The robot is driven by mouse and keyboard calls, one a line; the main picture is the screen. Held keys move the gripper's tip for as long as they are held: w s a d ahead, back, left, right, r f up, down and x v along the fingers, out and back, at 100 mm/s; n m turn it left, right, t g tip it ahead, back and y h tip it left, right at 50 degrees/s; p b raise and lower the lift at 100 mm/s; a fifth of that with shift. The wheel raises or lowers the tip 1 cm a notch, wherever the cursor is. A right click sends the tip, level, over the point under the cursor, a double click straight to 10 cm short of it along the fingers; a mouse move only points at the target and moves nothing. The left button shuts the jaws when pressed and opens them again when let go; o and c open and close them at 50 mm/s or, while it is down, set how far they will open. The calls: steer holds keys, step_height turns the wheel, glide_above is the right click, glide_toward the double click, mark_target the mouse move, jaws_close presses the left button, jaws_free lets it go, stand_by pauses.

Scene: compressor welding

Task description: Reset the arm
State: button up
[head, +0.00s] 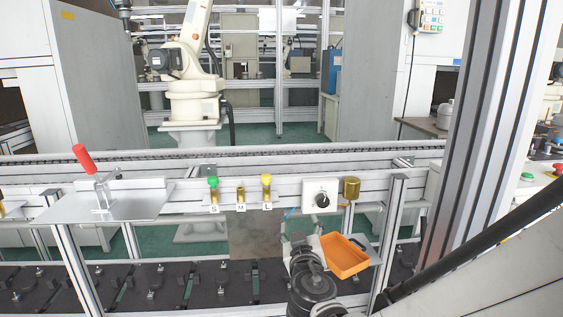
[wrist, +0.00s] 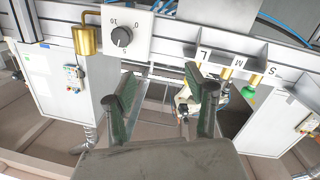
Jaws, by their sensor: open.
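My gripper (wrist: 163,88) is open in the wrist view, with its two green-lined fingers spread and nothing between them. In the head view my dark wrist and the gripper hang at the lower middle, left of an orange tray (head: 345,257) and below the rail; the fingers are too small to make out clearly there. The dial box (head: 321,195) and a brass padlock-shaped part (head: 351,188) are on the rail above. The wrist view also shows the dial box (wrist: 125,36) and the brass part (wrist: 87,38) beyond the fingers.
Green-topped (head: 213,183), brass (head: 241,194) and yellow-topped (head: 266,181) pieces stand at labels S, M and L on the rail. A red-handled clamp (head: 82,156) is on a plate at left. A conveyor (head: 150,285) with dark fixtures runs below. An aluminium post (head: 480,130) stands at right.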

steer(key=s+d+m+g+h, duration=0.25)
steer(key=s+d, duration=0.25)
steer(key=d, duration=0.3)
steer(key=s+d+m+g+h, duration=0.1)
steer(key=s+d+m+g, duration=0.15)
steer(key=s+d, duration=0.4)
steer(key=s+d+f+n+g+y, duration=0.1)
steer(key=s+f+g+y, duration=0.15)
steer(key=s, duration=0.45)
steer(key=s+f+g+y, duration=0.1)
steer(key=s+g, duration=0.2)
steer(key=s, duration=0.4)
step_height(320, 180, up, 16)
steer(key=p, duration=1.6)
steer(key=shift+s, duration=0.1)
steer(key=shift+c, duration=0.5)
